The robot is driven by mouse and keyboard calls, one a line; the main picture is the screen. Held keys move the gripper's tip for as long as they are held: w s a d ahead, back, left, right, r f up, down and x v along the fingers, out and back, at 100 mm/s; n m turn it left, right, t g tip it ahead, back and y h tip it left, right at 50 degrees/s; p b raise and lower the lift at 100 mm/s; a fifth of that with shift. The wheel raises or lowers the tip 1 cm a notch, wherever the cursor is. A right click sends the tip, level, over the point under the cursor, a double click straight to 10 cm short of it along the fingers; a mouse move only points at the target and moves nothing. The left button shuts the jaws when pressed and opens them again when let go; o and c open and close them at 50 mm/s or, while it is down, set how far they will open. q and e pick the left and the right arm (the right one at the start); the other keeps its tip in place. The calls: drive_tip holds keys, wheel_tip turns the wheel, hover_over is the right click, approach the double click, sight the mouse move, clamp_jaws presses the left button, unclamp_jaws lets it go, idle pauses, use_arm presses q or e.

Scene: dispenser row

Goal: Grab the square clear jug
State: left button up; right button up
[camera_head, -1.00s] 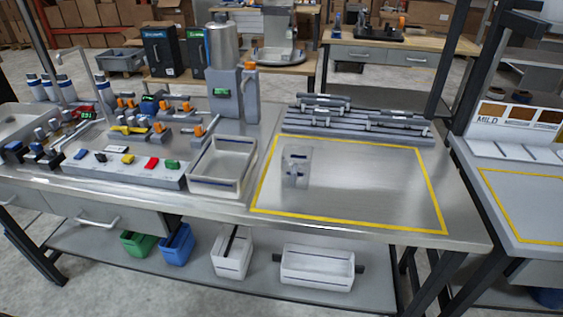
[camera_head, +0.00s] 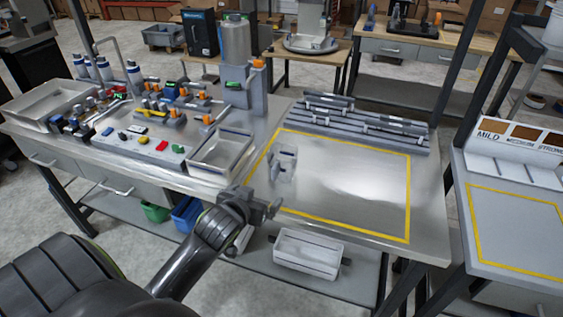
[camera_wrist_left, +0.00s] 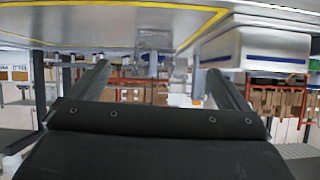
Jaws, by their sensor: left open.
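The square clear jug (camera_head: 286,164) stands on the steel bench, inside the left part of the yellow-taped rectangle. It is see-through with dark marks on its side. My left gripper (camera_head: 268,207) is in front of the bench's front edge, nearer to me than the jug and a little left of it. In the left wrist view the picture is upside down, and the jug (camera_wrist_left: 151,56) shows beyond and between the two spread fingers (camera_wrist_left: 160,80). The gripper is open, empty and apart from the jug. My right gripper is not in view.
A pale open bin (camera_head: 220,152) stands left of the taped area (camera_head: 350,190). A grey rack (camera_head: 362,123) lies behind it. A tall dispenser (camera_head: 237,60) stands at the back left. The taped area right of the jug is clear. A white bin (camera_head: 308,255) sits on the lower shelf.

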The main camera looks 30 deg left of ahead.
use_arm(q)
drive_tip(key=t, duration=0.1)
approach(276, 165)
drive_tip(key=a+v, duration=0.1)
drive_tip(key=v, duration=0.2)
drive_tip(key=x, duration=0.3)
drive_tip(key=p+x, duration=0.1)
drive_tip(key=x, duration=0.3)
drive_tip(key=d+r+p+x, duration=0.1)
drive_tip(key=x, duration=0.3)
drive_tip(key=shift+w+f, duration=0.1)
drive_tip(key=shift+w, duration=0.35)
drive_tip(key=shift+w+a+p, duration=0.2)
drive_tip(key=shift+w+p, duration=0.15)
drive_tip(key=shift+p, duration=0.05)
drive_tip(key=p+x, duration=0.1)
drive_tip(key=x, duration=0.2)
drive_tip(key=shift+w+a+f, duration=0.2)
drive_tip(key=shift+w+f, duration=0.15)
drive_tip(key=shift+w, duration=0.25)
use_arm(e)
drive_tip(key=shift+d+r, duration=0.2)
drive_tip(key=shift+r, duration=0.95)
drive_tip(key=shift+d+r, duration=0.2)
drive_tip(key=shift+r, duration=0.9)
use_arm(q)
drive_tip(key=c, duration=1.4)
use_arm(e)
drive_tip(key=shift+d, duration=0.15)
